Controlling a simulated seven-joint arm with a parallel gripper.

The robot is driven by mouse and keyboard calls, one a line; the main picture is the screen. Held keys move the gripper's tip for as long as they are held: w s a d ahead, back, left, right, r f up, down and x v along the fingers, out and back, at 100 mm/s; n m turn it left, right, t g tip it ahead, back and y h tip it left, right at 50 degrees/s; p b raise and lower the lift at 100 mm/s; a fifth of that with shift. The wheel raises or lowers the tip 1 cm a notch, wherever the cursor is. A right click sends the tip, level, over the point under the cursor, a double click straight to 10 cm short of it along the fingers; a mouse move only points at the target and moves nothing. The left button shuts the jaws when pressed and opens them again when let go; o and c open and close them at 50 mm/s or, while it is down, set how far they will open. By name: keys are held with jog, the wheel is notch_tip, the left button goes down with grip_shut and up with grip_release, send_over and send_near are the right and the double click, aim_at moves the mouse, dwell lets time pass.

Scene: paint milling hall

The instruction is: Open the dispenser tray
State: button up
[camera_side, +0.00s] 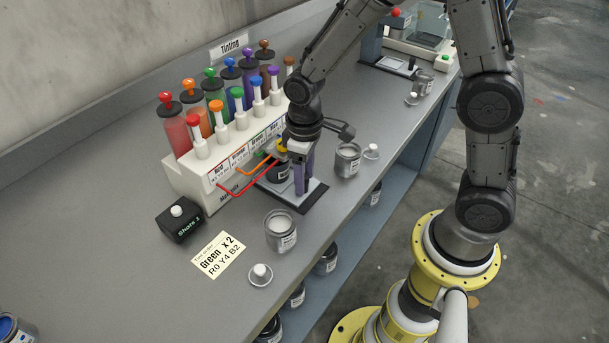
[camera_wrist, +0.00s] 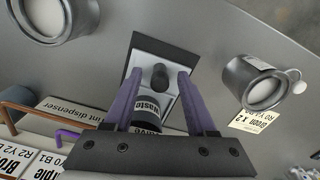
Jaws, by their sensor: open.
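The dispenser (camera_side: 190,175) is a white block with coloured pumps on top and coloured spouts at its front. At its front lies a flat dark-edged tray (camera_side: 317,195) with a pale top; the tray also shows in the wrist view (camera_wrist: 150,42). A dark can labelled "Waste" (camera_side: 277,172) stands on it, and its label shows in the wrist view (camera_wrist: 148,108). My gripper (camera_side: 304,188) points down over the tray, beside the can. Its purple fingers are open in the wrist view (camera_wrist: 160,76). A dark knob (camera_wrist: 160,72) appears between them; whether they touch it I cannot tell.
Grey cans of white paint stand to the left (camera_side: 281,232) and right (camera_side: 347,160) of the tray. Near them are a black box (camera_side: 180,219), an order card (camera_side: 219,256) and small white lids. Red and orange spouts reach close to my gripper.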

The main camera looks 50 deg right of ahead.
jog(key=shift+f, duration=0.15)
grip_shut()
dwell(1.4)
